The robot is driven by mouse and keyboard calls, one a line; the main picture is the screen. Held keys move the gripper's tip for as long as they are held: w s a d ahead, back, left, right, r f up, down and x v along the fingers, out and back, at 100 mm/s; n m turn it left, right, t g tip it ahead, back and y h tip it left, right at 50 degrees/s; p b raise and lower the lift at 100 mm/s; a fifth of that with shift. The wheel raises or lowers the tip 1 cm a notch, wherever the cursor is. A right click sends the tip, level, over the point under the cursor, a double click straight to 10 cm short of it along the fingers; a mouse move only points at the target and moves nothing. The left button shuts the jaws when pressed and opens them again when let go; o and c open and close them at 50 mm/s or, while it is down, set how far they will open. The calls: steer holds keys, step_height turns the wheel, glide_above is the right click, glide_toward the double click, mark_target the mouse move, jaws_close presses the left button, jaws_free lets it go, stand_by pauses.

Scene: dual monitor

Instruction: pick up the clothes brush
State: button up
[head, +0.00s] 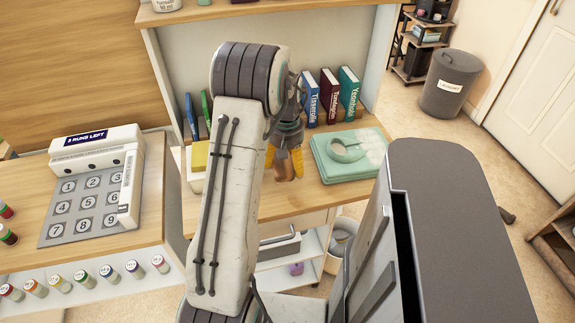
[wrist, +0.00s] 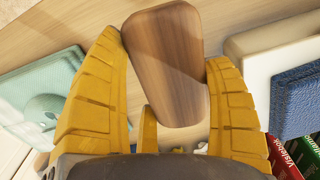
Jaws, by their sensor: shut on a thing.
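The clothes brush (wrist: 168,60) shows as a brown wooden block with rounded corners in the wrist view. It sits between the two yellow fingers of my gripper (wrist: 165,48), which are shut on it. In the head view a small brown part of the brush (head: 285,172) shows below my gripper (head: 284,160), over the wooden desk top. My arm hides part of that area. I cannot tell whether the brush touches the desk. Its bristles are not visible.
A teal box (head: 335,172) with a ring-shaped item on it lies right of my gripper. Several upright books (head: 330,95) stand behind. A yellow block (head: 200,156) is to the left. A white item with a blue textured pad (wrist: 298,100) is close in the wrist view.

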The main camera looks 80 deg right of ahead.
steer(key=a+r, duration=0.2)
steer(key=a, duration=0.1)
steer(key=a+r, duration=0.2)
steer(key=a, duration=0.1)
steer(key=a+r, duration=0.2)
steer(key=a, duration=0.2)
steer(key=shift+w+a, duration=0.1)
steer(key=shift+w, duration=0.2)
